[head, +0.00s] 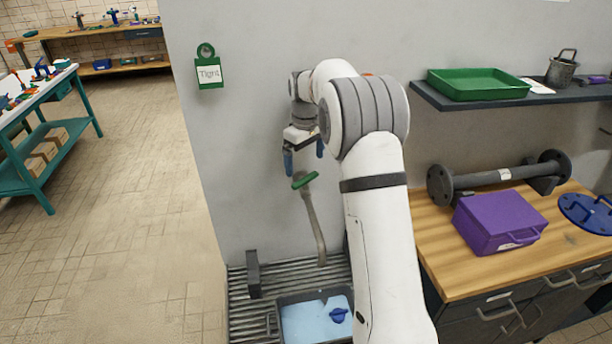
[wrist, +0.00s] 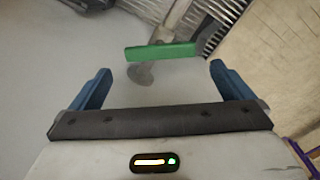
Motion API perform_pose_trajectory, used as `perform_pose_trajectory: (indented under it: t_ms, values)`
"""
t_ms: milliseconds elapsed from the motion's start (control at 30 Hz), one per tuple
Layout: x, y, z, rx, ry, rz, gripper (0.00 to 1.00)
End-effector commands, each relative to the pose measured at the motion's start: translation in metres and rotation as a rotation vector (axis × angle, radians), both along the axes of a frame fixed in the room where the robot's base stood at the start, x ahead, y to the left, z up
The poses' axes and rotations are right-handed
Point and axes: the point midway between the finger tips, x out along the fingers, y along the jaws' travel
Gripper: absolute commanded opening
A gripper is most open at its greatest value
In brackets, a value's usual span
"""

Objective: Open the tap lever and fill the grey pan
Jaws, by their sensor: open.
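The green tap lever (head: 304,180) sits at the top of a grey-brown tap pipe (head: 316,228) by the grey wall. My gripper (head: 304,158) is just above the lever, open and empty, with its blue fingers apart. In the wrist view the lever (wrist: 160,51) lies crosswise just beyond the gap between the fingers (wrist: 160,76), seemingly not touching them. The grey pan (head: 277,322) stands on the slatted grate under the pipe's lower end. Its inside shows a pale blue surface with a small dark blue object (head: 338,315) in it. My arm hides the pan's right side. No stream is visible.
A dark upright block (head: 253,274) stands on the slatted grate (head: 240,315) behind the pan. To the right, a wooden bench (head: 450,277) holds a purple case (head: 498,221) and a flanged pipe (head: 497,177). A green tag (head: 208,72) reading "Tight" hangs on the wall.

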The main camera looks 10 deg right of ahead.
Motion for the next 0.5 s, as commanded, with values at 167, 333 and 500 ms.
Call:
perform_pose_trajectory:
  t_ms: [167, 333, 500]
  values:
    - [-0.001, 0.000, -0.025, -0.001, 0.005, 0.000, 1.00]
    - [-0.001, 0.000, -0.052, 0.000, 0.005, 0.000, 1.00]
    - [0.000, 0.000, -0.071, 0.001, 0.003, 0.000, 1.00]
